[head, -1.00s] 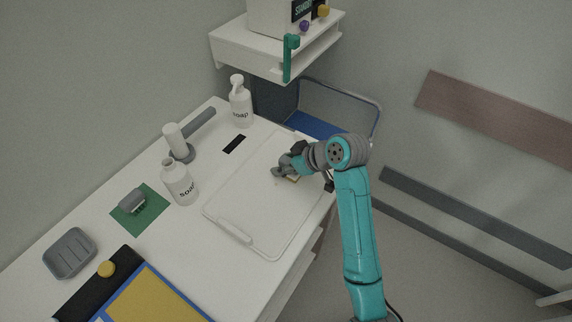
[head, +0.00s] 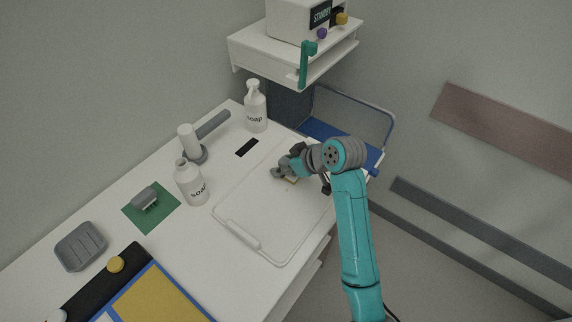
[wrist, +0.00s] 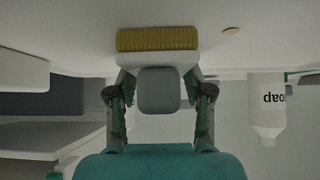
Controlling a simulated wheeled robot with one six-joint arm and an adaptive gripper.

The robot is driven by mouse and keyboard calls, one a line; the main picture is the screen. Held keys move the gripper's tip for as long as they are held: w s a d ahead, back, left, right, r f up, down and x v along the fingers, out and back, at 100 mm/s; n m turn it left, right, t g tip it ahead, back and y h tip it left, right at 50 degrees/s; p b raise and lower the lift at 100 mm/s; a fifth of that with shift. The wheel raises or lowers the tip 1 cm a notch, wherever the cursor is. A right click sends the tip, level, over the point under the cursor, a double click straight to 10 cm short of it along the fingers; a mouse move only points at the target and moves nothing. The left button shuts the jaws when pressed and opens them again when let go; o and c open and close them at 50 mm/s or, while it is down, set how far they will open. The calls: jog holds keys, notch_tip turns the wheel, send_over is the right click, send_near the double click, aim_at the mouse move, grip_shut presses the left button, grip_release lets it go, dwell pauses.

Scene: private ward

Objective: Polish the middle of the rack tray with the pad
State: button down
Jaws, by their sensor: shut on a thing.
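My gripper (head: 279,173) is low over the back half of a flat white tray (head: 282,225) on the counter. In the wrist view my gripper (wrist: 158,80) is shut on the pad (wrist: 158,40), which has a ribbed yellow face, a white backing and a grey grip block between the fingers. The yellow face is towards the tray; I cannot tell if it touches. In the head view the pad (head: 292,180) is mostly hidden by my gripper.
Two soap bottles (head: 255,108) (head: 190,184) and a white cylinder on a grey base (head: 190,143) stand left of the tray. A green mat (head: 160,218) holds a grey brush. A wall shelf (head: 320,62) overhangs the back. A blue railed cart (head: 325,130) stands behind.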

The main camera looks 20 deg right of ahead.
notch_tip(320, 180, up, 6)
dwell(0.5)
dwell(0.4)
